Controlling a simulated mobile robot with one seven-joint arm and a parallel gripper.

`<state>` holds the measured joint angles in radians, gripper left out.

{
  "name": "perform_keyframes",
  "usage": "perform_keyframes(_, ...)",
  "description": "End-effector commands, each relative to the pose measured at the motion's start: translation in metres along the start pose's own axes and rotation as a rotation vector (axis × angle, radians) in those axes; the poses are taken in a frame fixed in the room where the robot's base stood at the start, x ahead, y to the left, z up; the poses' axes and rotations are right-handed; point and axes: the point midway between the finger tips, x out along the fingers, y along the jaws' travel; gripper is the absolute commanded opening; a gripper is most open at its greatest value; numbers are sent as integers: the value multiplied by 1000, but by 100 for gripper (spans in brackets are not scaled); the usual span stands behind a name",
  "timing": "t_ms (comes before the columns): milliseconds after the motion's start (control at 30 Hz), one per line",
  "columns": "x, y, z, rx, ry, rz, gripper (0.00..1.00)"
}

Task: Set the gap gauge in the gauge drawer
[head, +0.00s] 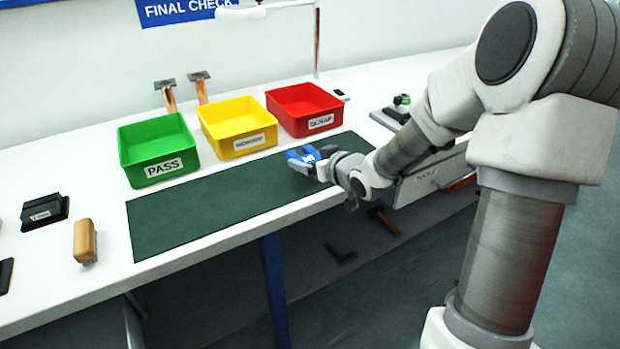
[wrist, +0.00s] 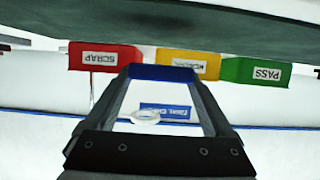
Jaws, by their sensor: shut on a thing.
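My gripper (head: 318,160) is over the right part of the green mat, shut on a small blue piece that I take to be the gap gauge (head: 301,156). In the wrist view the blue piece shows as a bar (wrist: 163,73) spanning between the fingertips. The fingers hide part of it. A pale grey drawer unit (head: 428,178) with a labelled front, likely the gauge drawer, is under the bench edge at the right, partly behind my arm. I cannot tell whether it is open.
Green (head: 158,150), yellow (head: 238,127) and red (head: 304,109) bins stand behind the dark green mat (head: 185,216). A wooden block (head: 85,241) and a black item (head: 44,212) are at the left. A small fixture (head: 400,105) stands on the bench above the drawer unit.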

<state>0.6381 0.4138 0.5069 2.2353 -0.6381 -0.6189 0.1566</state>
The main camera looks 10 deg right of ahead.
Motion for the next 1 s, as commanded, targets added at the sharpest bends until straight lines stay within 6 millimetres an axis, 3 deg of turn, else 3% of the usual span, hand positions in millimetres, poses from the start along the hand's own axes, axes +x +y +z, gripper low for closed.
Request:
perform_keyframes(300, 16, -1, 36, 1, 1, -2, 12)
perform_keyframes(700, 17, 0, 40, -1, 2, 0, 12)
perform_keyframes(733, 17, 0, 41, -1, 0, 0, 89)
perform_keyframes(800, 17, 0, 40, 0, 0, 0, 100)
perform_keyframes(1000, 17, 0, 40, 0, 0, 0, 100)
